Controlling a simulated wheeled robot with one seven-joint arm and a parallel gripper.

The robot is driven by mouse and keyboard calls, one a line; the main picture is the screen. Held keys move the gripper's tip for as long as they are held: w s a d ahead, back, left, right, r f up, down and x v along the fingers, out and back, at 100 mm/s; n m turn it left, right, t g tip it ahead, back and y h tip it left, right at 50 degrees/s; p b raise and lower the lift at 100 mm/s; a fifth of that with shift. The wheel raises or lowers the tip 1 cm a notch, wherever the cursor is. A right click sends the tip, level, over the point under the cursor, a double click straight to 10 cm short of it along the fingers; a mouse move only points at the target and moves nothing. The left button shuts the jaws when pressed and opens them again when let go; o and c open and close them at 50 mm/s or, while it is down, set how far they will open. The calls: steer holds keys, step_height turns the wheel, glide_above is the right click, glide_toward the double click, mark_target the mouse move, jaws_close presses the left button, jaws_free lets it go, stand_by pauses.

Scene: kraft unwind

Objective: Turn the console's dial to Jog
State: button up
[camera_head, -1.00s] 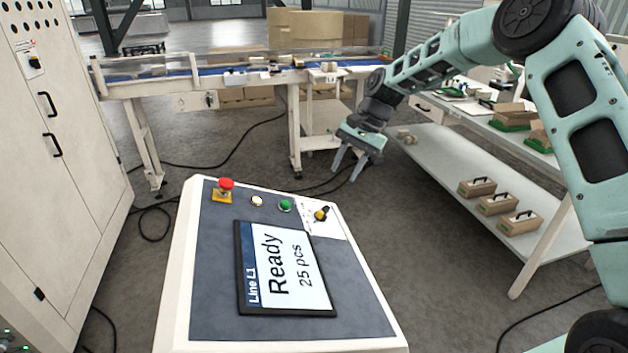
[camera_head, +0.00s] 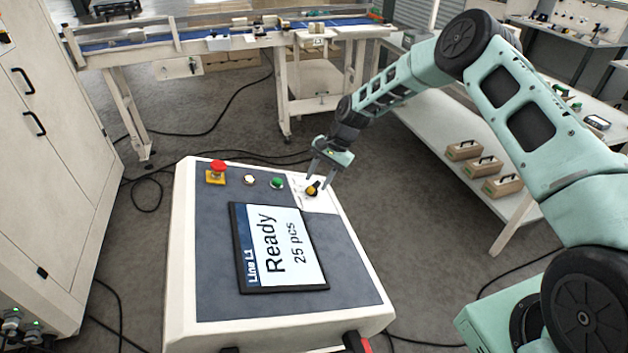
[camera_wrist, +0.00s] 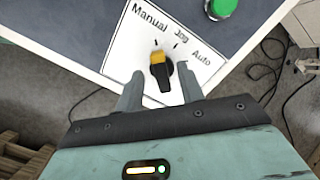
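The console (camera_head: 215,290) has a dial (camera_head: 313,188) on a white plate at its far right corner. In the wrist view the dial (camera_wrist: 160,70) is a black knob with a yellow end, beside the labels Manual, Jog and Auto. The yellow end points up and slightly left, toward the Manual side rather than Jog. My gripper (camera_head: 319,180) is at the dial. In the wrist view my gripper (camera_wrist: 160,85) is open, one finger on each side of the knob, with visible gaps. I cannot tell how far its tips are above the plate.
A red emergency button (camera_head: 217,168), a white button (camera_head: 249,180) and a green button (camera_head: 277,183) sit left of the dial. The screen (camera_head: 280,248) reads "Ready 25 pcs". A conveyor (camera_head: 200,45) stands behind, and a bench with wooden boxes (camera_head: 482,166) at right.

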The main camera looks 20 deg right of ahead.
mark_target(313, 184)
steer(key=shift+p+x, duration=0.5)
steer(key=shift+x, duration=1.25)
steer(key=c, duration=0.6)
steer(key=shift+f+m+b, duration=0.1)
steer(key=shift+m+b, duration=0.3)
steer(key=shift+b, duration=0.1)
steer(key=m+b, duration=0.2)
steer(key=m, duration=0.1)
steer(key=shift+w+a, duration=0.1)
steer(key=shift+w, duration=0.05)
steer(key=m+b, duration=0.1)
steer(key=m, duration=0.1)
steer(key=m+b, duration=0.1)
steer(key=m, duration=0.2)
steer(key=shift+w+t, duration=0.2)
steer(key=shift+t, duration=0.2)
